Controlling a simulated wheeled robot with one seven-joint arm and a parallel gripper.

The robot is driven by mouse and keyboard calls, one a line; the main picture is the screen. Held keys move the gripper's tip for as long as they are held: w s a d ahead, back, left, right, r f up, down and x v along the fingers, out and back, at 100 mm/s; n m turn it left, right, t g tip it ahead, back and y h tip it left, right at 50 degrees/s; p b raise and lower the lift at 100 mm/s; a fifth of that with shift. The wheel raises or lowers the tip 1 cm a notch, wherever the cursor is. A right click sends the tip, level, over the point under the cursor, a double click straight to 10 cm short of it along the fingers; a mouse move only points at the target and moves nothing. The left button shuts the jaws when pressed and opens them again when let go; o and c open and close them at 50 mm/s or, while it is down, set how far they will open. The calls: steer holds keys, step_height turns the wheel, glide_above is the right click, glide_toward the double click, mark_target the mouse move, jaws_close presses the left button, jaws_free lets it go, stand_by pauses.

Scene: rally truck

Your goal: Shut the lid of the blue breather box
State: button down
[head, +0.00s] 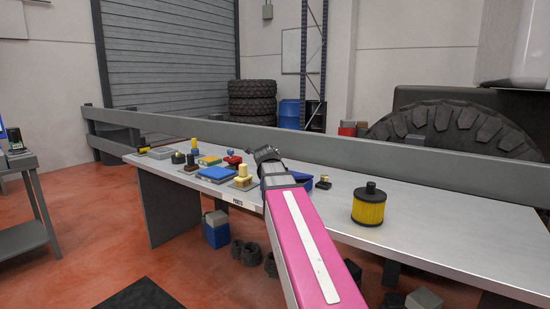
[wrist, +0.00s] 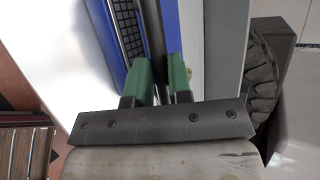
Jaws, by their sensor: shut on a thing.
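The blue breather box (wrist: 97,42) is close up in the wrist view, with a dark grid inside its blue rim. What looks like its lid (wrist: 171,28) stands edge-on beside the grid, raised rather than flat over it. My gripper (wrist: 160,80), with green fingers, is shut on this edge, one finger on each side. In the head view a blue part (head: 306,181) shows just right of my wrist, partly hidden by my arm. My fingers are hidden there.
The grey workbench (head: 440,230) holds a yellow filter with black cap (head: 369,206) to the right. Several small parts, including a flat blue piece (head: 217,174), lie to the left. A grey rail (head: 330,149) runs behind. The bench between my arm and the filter is mostly clear.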

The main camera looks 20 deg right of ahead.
steer(key=f, duration=0.2)
steer(key=s+a+f, duration=0.1)
steer(key=f, duration=0.3)
steer(key=shift+s+a, duration=0.15)
steer(key=shift+a, duration=0.15)
steer(key=c, duration=1.1)
jaws_free()
steer(key=shift+r, duration=0.15)
steer(key=shift+o, duration=0.2)
steer(key=v, duration=1)
steer(key=shift+s+r, duration=0.25)
steer(key=shift+s, duration=0.05)
